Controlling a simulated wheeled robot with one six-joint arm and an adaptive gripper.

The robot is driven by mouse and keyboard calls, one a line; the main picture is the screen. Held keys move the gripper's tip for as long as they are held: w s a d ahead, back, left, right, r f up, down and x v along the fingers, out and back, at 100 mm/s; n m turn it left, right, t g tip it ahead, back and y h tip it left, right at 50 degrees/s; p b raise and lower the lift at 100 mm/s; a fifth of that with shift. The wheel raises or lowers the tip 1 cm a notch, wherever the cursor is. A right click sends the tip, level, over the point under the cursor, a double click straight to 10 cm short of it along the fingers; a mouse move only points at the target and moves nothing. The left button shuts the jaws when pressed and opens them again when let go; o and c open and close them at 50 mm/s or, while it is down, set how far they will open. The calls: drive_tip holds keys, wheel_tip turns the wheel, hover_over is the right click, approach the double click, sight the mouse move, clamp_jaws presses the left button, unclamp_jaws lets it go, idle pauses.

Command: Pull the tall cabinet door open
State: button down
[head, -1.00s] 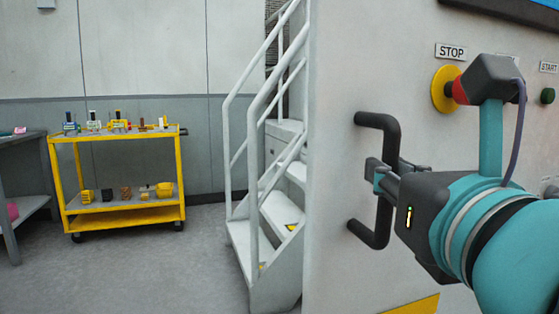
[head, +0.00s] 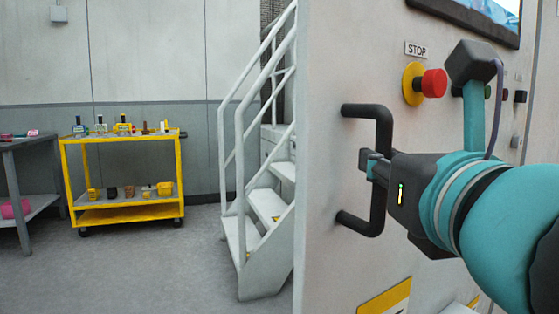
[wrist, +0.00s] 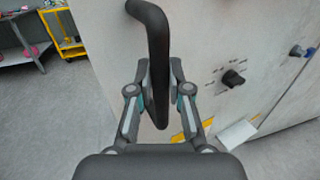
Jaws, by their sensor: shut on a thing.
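The tall cabinet door (head: 325,230) is a pale grey panel filling the middle right of the head view; the wrist view also shows the pale panel (wrist: 215,35). A dark, C-shaped handle (head: 384,130) is mounted upright on it near its left edge. My gripper (head: 372,166) reaches in from the right and is shut on the handle's vertical bar about midway along. In the wrist view the handle bar (wrist: 158,45) runs between my two fingers (wrist: 160,92). I cannot make out a gap at the door's edges.
A red stop button (head: 434,83) on a yellow base sits up right of the handle, close to my arm. White stairs with railings (head: 262,215) stand just left of the panel. A yellow trolley (head: 130,219) and a grey table (head: 22,140) stand farther left. Floor before the stairs is clear.

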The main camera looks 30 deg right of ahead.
drive_tip(key=shift+s+f, duration=0.1)
drive_tip(key=shift+f, duration=0.2)
drive_tip(key=c, duration=1.1)
unclamp_jaws()
drive_tip(key=shift+d, duration=0.25)
drive_tip(key=shift+r, duration=0.1)
drive_tip(key=shift+s, duration=0.1)
drive_tip(key=v, duration=1.1)
drive_tip(key=shift+s+a, duration=0.3)
drive_tip(key=shift+r, duration=0.15)
